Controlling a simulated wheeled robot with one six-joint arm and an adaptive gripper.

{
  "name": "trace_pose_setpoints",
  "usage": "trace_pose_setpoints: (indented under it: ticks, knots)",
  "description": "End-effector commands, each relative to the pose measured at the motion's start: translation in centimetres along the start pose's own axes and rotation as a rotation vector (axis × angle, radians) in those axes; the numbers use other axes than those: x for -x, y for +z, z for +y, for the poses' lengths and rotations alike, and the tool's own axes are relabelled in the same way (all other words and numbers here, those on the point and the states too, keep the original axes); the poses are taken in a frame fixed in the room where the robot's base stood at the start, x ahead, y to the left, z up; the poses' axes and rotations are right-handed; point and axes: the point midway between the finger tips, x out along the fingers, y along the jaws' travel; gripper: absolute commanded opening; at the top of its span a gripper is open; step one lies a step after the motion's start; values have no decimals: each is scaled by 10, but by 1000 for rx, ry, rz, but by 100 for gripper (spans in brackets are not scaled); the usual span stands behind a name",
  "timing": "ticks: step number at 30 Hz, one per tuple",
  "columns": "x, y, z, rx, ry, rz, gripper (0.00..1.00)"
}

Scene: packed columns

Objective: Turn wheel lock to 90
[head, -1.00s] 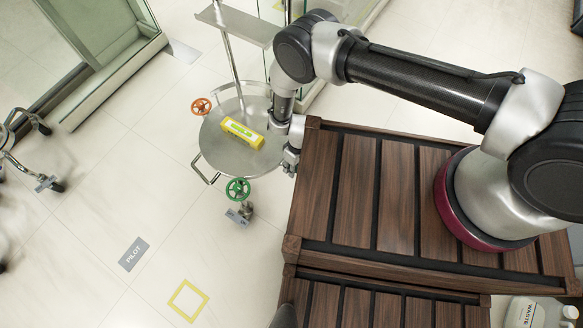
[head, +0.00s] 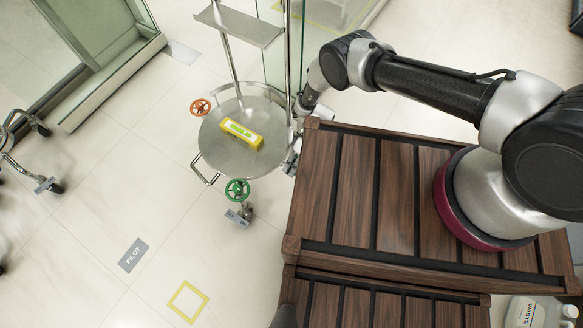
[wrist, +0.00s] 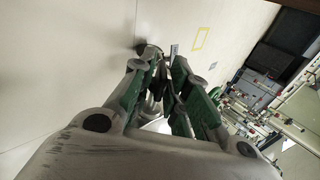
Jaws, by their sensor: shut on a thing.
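The round steel cart (head: 214,143) stands left of the wooden platform. An orange handwheel (head: 200,107) is at its left edge and a green handwheel (head: 237,191) at its front, each by a caster. My gripper (head: 291,163) is low at the cart's right edge, against the platform's side. In the wrist view my gripper (wrist: 168,88) is shut around a greyish part between its green-edged fingers. This appears to be the wheel lock on that side, mostly hidden by the fingers; its angle cannot be read.
A yellow box (head: 241,133) lies on the cart. Upright poles and a shelf (head: 239,25) rise behind it. The wooden platform (head: 355,190) is close on the right. Open floor (head: 90,190) lies to the left, with a yellow square (head: 188,301) marked on it.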

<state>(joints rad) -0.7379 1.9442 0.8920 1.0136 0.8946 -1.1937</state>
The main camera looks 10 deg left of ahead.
Motion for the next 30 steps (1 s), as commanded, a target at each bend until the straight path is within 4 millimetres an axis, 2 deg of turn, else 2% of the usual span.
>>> trace_pose_setpoints:
  ticks: [9, 24, 25, 26, 30]
  knots:
    - [0, -1, 2, 2, -117, 1, 0]
    - [0, -1, 2, 0, -137, 1, 0]
    - [0, -1, 2, 0, -137, 1, 20]
    - [0, -1, 2, 0, -137, 1, 26]
    - [0, -1, 2, 0, -137, 1, 29]
